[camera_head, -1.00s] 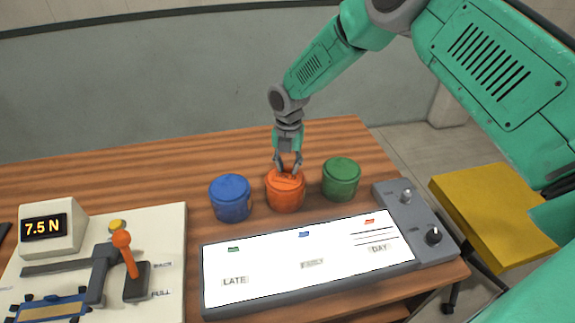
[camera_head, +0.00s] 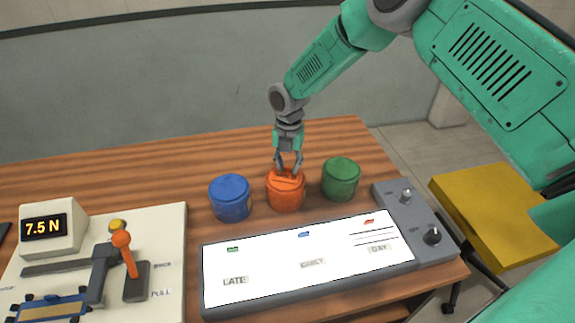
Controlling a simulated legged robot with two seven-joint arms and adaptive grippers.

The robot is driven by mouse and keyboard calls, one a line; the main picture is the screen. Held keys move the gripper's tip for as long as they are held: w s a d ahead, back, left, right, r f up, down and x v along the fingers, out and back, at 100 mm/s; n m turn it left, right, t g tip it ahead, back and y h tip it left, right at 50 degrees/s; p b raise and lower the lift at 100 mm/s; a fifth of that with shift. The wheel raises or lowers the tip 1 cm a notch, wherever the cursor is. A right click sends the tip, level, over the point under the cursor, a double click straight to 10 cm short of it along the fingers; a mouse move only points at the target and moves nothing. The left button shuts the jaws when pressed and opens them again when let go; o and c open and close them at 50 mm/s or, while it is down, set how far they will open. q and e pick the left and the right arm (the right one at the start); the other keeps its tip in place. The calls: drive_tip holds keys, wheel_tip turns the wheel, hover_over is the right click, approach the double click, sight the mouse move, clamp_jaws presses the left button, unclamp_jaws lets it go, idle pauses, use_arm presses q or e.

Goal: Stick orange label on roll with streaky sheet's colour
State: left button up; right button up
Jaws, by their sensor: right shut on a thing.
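The orange roll (camera_head: 286,198) stands upright on the wooden table, between the blue roll (camera_head: 230,198) and the green roll (camera_head: 341,180). My right gripper (camera_head: 288,172) points down at the top of the orange roll. Its fingers are shut on a small orange piece that looks like the orange label; its edges blend with the roll's top. On the lit panel (camera_head: 300,279), the sheet with dark lines (camera_head: 376,238) is at the right, with an orange-red mark above and DAY below. The other sheets carry a green and a blue mark. My left gripper is out of view.
At the left stands a device (camera_head: 140,240) with a 7.5 N display, an orange-knobbed lever and the word PULL. A panel side with two knobs (camera_head: 431,236) lies right of the sheets. A yellow seat (camera_head: 495,215) stands beyond the table's right edge. The table behind the rolls is clear.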

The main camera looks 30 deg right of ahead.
drive_tip(key=shift+f, duration=0.2)
idle(0.8)
drive_tip(key=o, duration=1.4)
drive_tip(key=shift+r, duration=0.1)
drive_tip(key=shift+r+p, duration=2.4)
drive_tip(key=shift+r, duration=1.05)
